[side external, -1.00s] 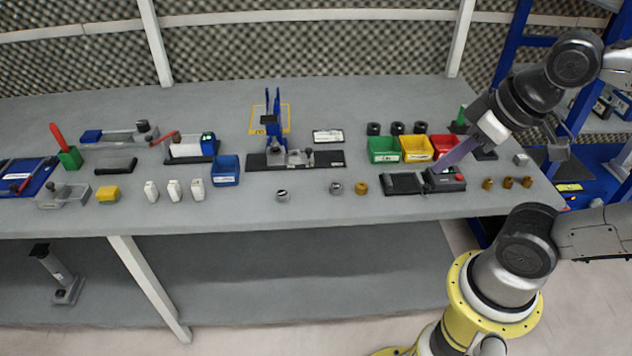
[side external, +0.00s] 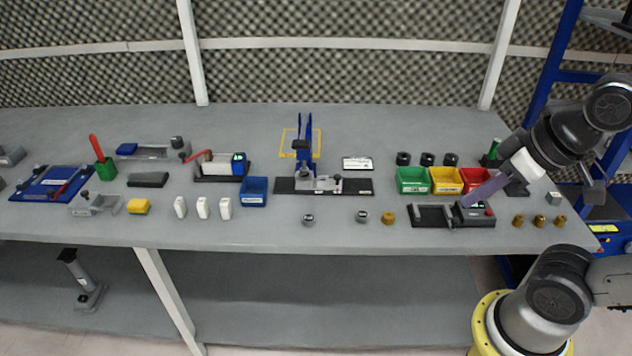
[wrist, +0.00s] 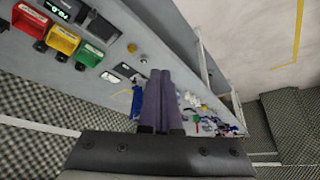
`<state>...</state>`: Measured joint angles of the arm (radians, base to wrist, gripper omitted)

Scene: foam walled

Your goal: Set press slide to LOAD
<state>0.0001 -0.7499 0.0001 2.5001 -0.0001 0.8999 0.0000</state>
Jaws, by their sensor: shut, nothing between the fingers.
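The press (side external: 303,146) is a blue upright frame near the middle of the bench. Its slide (side external: 322,184) appears as a small grey metal part on a long dark base plate (side external: 356,188). Which position the slide is in cannot be read at this size. In the wrist view a blue shape, probably the press (wrist: 137,101), shows beside my fingers, partly hidden. My gripper (side external: 467,203) has long purple fingers, shut and empty.
Green (side external: 412,180), yellow (side external: 444,181) and red (side external: 474,178) bins stand between the press and my gripper, towards the back. Small round parts (side external: 389,219) line the front. A blue bin (side external: 254,191) stands left of the press. A white label card (side external: 357,163) lies behind the base plate.

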